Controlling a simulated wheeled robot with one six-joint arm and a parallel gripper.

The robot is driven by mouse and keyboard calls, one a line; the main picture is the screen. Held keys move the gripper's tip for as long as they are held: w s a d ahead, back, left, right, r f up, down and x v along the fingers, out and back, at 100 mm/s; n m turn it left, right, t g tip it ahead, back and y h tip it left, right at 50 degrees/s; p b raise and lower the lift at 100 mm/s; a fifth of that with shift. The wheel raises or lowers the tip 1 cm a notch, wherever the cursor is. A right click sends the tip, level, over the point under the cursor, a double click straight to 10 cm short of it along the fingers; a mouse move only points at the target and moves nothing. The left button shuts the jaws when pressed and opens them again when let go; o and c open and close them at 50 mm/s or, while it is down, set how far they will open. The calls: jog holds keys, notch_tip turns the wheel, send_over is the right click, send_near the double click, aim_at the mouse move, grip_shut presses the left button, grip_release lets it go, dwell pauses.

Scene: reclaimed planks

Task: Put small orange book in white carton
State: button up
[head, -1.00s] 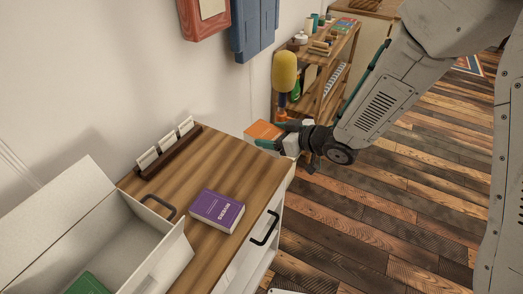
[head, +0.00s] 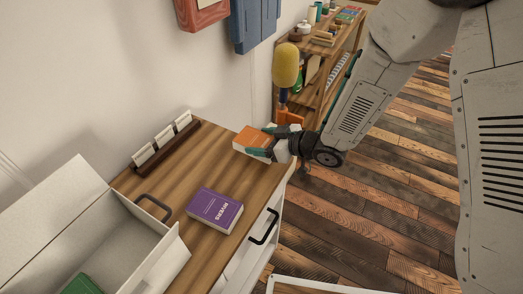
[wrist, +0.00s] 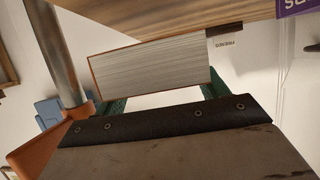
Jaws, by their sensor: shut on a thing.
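The small orange book (head: 251,142) is at the far right end of the wooden cabinet top in the head view. My gripper (head: 264,151) is shut on it. In the wrist view the book (wrist: 150,68) shows its pale page edges between my gripper's green fingers (wrist: 165,98). The book appears to be just above or at the cabinet's edge; I cannot tell whether it touches the top. The white carton (head: 112,222) stands open at the near left, with a green book (head: 82,285) inside.
A purple book (head: 214,210) lies on the cabinet top (head: 185,178) between the carton and my gripper. A dark rack with white cards (head: 166,147) stands by the wall. A yellow-headed duster (head: 286,66) rises behind my gripper, near a shelf (head: 318,75).

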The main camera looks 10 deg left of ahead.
jog(key=shift+f, duration=1.95)
jog(key=shift+f, duration=0.1)
jog(key=shift+f, duration=0.15)
jog(key=o, duration=1.1)
jog(key=shift+c, duration=0.2)
